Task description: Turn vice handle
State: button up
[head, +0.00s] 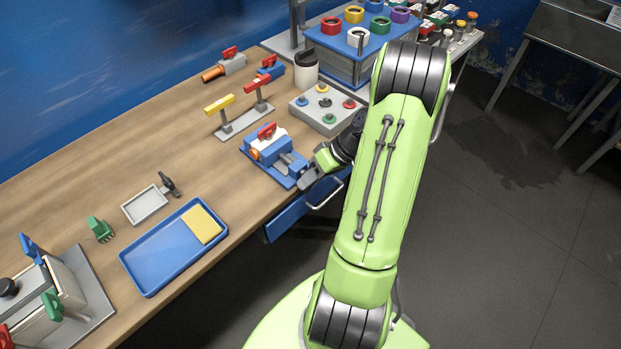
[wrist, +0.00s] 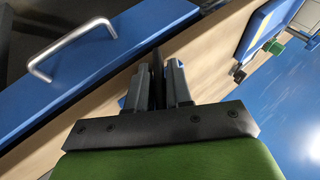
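The blue and grey vice (head: 270,158) stands at the front edge of the wooden bench in the head view, with a red part and an orange part on it. My gripper (head: 308,180) is at the vice's front end, by the bench edge, and hides the handle area there. In the wrist view, the two grey fingers of my gripper (wrist: 159,85) are apart by a narrow gap. A dark upright bar (wrist: 158,66) shows between them; it may be the vice handle. I cannot tell whether the fingers touch it.
A blue drawer (head: 290,214) with a metal handle (head: 326,196) lies just below my gripper; the handle also shows in the wrist view (wrist: 70,45). A grey button box (head: 328,108) is behind the vice. A blue tray (head: 150,272) lies to the left.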

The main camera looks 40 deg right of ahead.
grip_shut()
jog(key=shift+y+p, duration=0.3)
jog(key=y+p, duration=0.3)
jog(key=shift+r+m, duration=0.15)
jog(key=shift+m, duration=0.25)
jog(key=y+p, duration=0.1)
jog(key=y, duration=0.1)
jog(key=shift+m+t+y+p, duration=0.3)
jog(key=shift+m+y, duration=0.1)
jog(key=shift+a, duration=0.1)
jog(key=shift+s+f, duration=0.1)
jog(key=shift+f, duration=0.15)
dwell(0.3)
